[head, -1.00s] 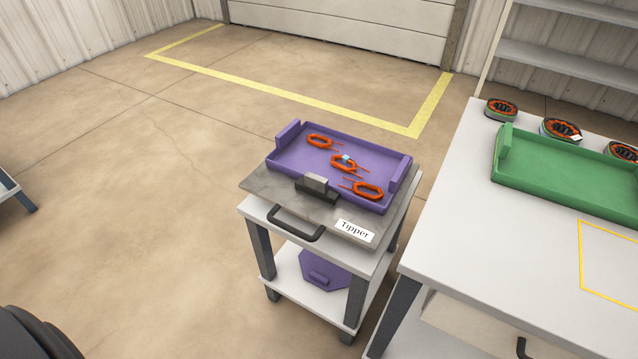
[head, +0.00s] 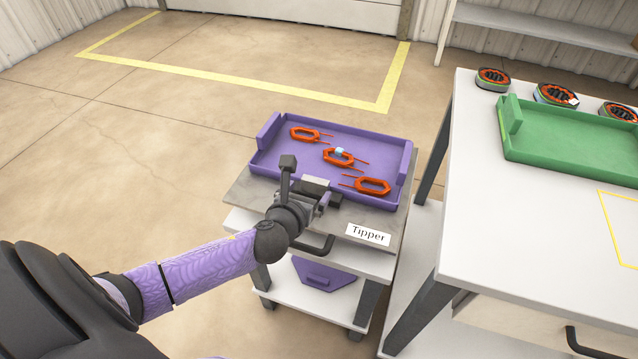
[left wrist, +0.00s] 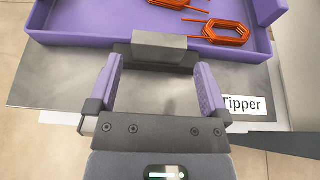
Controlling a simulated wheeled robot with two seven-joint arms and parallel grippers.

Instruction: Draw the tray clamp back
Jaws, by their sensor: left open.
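The tray clamp is a grey block on a dark base (head: 316,186) at the front edge of the purple tray (head: 262,160). In the left wrist view the clamp (left wrist: 158,42) lies just ahead of my left gripper (left wrist: 158,88), whose two purple fingers are apart with nothing between them. The fingertips reach close to the clamp's dark base; whether they touch it I cannot tell. In the head view my left gripper (head: 306,198) is at the clamp and hides part of it. The tray holds several orange wire coils (head: 372,186). My right gripper is not in view.
The tray sits on a grey plate labelled Tipper (head: 368,234) on a white cart with a dark handle (head: 318,246). A purple lid-like piece (head: 325,275) lies on the lower shelf. To the right, a white table (head: 480,200) carries a green tray (head: 570,155) and several coil spools (head: 493,79).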

